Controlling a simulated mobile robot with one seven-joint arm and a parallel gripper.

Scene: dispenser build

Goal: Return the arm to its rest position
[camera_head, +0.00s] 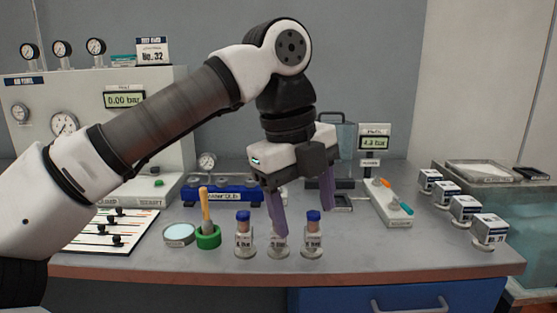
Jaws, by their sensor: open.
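My gripper (304,208) is open, with two purple fingers pointing down over the front middle of the bench. My white and dark arm reaches in from the left and bends down at the wrist. Three small vials stand in a row on round bases near the front edge. The left vial (244,240) and the right vial (313,240) show blue caps. The middle vial (278,246) is largely hidden behind the nearer finger; I cannot tell whether that finger touches it. Nothing shows between the fingers.
A green holder (208,238) with an upright brush-like tool and a round dish (180,235) stand left of the vials. A gauge panel (128,75) stands at the back left. Several labelled boxes (466,209) line the right side. The bench (375,247) is clear at the front right.

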